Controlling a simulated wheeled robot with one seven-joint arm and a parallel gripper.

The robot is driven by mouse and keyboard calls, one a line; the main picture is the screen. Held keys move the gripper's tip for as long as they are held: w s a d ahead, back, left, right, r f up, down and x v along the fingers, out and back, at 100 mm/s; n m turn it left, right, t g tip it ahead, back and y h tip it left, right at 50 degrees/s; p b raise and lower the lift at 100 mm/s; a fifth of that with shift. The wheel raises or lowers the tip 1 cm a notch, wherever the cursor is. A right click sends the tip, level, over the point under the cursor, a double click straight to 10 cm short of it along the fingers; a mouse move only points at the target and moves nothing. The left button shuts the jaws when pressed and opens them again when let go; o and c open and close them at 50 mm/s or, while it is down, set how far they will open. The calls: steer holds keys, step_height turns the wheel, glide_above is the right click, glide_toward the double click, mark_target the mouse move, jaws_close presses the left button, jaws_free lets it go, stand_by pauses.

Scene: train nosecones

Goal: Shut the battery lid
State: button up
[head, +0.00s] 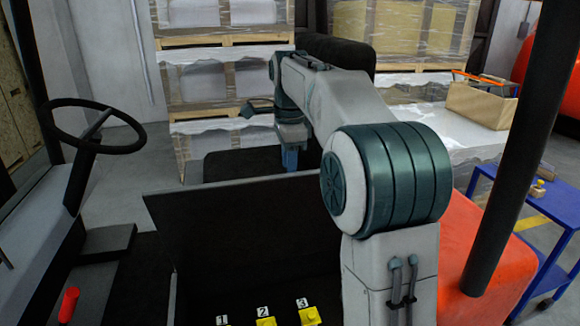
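The battery lid (235,215) is a broad dark panel. It stands raised and tilted behind the open battery compartment (215,290), in the middle of the head view. Yellow parts with number tags 1, 2 and 3 (308,315) show at the bottom of the dark compartment. My gripper (290,160) points down just behind the lid's top edge, near its right part. Its fingertips are small and partly hidden, so I cannot tell whether they touch the lid or how far apart they are. My arm hides the lid's right end.
A steering wheel (95,127) and a red-handled lever (68,305) are at left. A dark post (520,150) and orange bodywork (478,250) stand at right. A blue cart (545,215) is beyond. Wrapped pallets (225,85) fill the back.

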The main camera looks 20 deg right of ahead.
steer(key=shift+f, duration=0.6)
jaws_close()
